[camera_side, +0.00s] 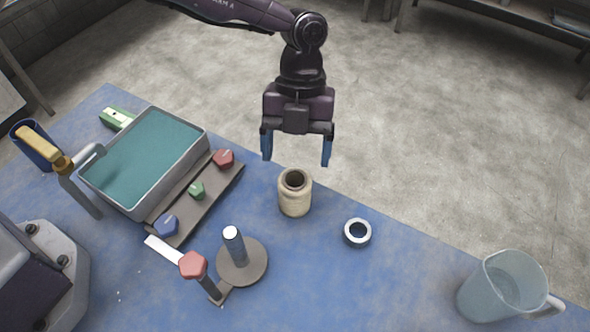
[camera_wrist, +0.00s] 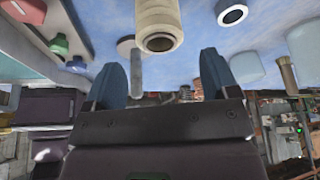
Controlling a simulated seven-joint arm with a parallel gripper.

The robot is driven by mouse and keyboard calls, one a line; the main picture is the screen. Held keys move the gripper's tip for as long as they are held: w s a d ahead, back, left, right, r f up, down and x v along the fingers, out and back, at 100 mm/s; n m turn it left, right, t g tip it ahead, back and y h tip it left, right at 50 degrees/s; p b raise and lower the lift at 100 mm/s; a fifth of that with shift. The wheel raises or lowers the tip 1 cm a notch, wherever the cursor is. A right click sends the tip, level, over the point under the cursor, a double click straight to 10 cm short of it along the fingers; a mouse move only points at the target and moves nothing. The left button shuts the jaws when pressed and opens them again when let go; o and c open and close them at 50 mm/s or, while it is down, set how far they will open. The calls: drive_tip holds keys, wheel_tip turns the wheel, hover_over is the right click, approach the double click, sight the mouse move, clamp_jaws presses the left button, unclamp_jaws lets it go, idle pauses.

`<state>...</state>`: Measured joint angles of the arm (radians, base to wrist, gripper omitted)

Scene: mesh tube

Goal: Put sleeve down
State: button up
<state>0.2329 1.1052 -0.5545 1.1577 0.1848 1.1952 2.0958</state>
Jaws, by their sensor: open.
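The sleeve looks like a cream, ribbed hollow cylinder (camera_side: 295,196) standing upright on the blue table, its dark open end facing up. In the wrist view the same sleeve (camera_wrist: 158,22) shows at the top middle, beyond the fingertips. My gripper (camera_side: 297,160) is open and empty, above and behind the sleeve in the side view. Its blue fingers are apart and do not touch the sleeve. In the wrist view my gripper (camera_wrist: 165,75) has its two blue fingers spread, with nothing between them.
A small dark-and-white ring (camera_side: 357,232) lies right of the sleeve. A metal post on a round base (camera_side: 256,262) stands front left. A tray of teal liquid (camera_side: 196,143) and a rack with coloured knobs (camera_side: 212,192) are left. A clear jug (camera_side: 490,290) stands far right.

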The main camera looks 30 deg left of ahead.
drive_tip(key=v, duration=0.6)
drive_tip(key=shift+r, duration=0.15)
drive_tip(key=shift+w, duration=0.1)
drive_tip(key=s+a+r+n+t+y, duration=0.1)
drive_tip(key=s+a+r+n+t, duration=0.2)
drive_tip(key=a+r+n, duration=0.5)
drive_tip(key=s+a+r+n+t+y, duration=0.1)
drive_tip(key=s+a+r+n+t, duration=0.1)
drive_tip(key=s+a+r+n, duration=0.4)
drive_tip(key=s+a+r+n+t, duration=0.4)
drive_tip(key=s+a+n, duration=0.9)
drive_tip(key=n, duration=0.4)
drive_tip(key=shift+s+a+t, duration=0.3)
drive_tip(key=shift+a, duration=0.35)
